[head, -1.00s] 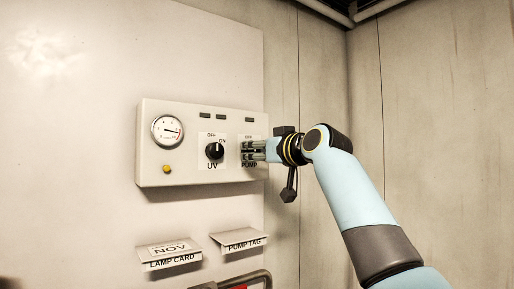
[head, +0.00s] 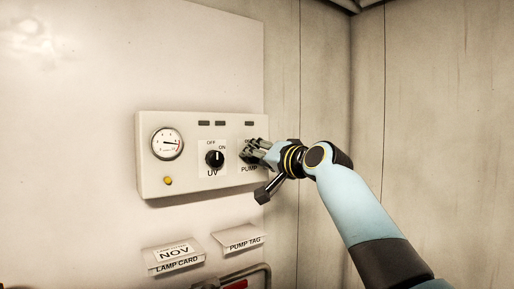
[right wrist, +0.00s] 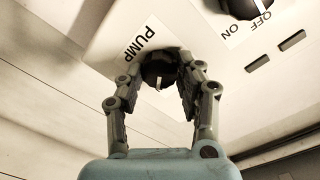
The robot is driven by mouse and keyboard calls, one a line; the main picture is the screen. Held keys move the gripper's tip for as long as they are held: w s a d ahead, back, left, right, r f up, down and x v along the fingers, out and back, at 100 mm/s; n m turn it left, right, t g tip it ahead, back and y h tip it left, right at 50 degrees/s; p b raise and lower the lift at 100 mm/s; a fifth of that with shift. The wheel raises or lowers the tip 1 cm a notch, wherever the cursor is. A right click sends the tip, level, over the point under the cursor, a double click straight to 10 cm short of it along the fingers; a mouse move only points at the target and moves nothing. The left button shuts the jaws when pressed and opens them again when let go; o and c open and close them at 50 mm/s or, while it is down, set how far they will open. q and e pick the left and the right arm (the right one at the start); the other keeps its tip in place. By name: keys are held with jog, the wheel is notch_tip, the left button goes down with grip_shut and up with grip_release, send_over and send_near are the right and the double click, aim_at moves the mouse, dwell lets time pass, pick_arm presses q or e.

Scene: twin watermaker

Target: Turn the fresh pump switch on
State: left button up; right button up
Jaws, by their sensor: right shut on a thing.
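The pump switch (right wrist: 158,72) is a dark round knob with a white pointer line, beside the PUMP label (right wrist: 141,38) in the right wrist view. My right gripper (right wrist: 161,68) is shut on this knob, one finger on each side. In the head view the right gripper (head: 252,150) covers the knob at the right end of the control panel (head: 190,186); the OFF and ON marks there are mostly hidden. My left gripper is not in view.
The UV knob (head: 215,158) sits just left of the pump switch, its pointer upward. A round gauge (head: 167,144) and a yellow button (head: 168,181) are further left. Below hang the lamp card holder (head: 177,265) and pump tag holder (head: 241,245). A wall corner is at right.

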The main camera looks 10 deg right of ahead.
jog(key=shift+m+p, duration=0.4)
jog(key=shift+m, duration=0.1)
jog(key=o, duration=1.2)
jog(key=shift+c, duration=0.2)
jog(key=v, duration=1.2)
jog(key=shift+d, duration=0.1)
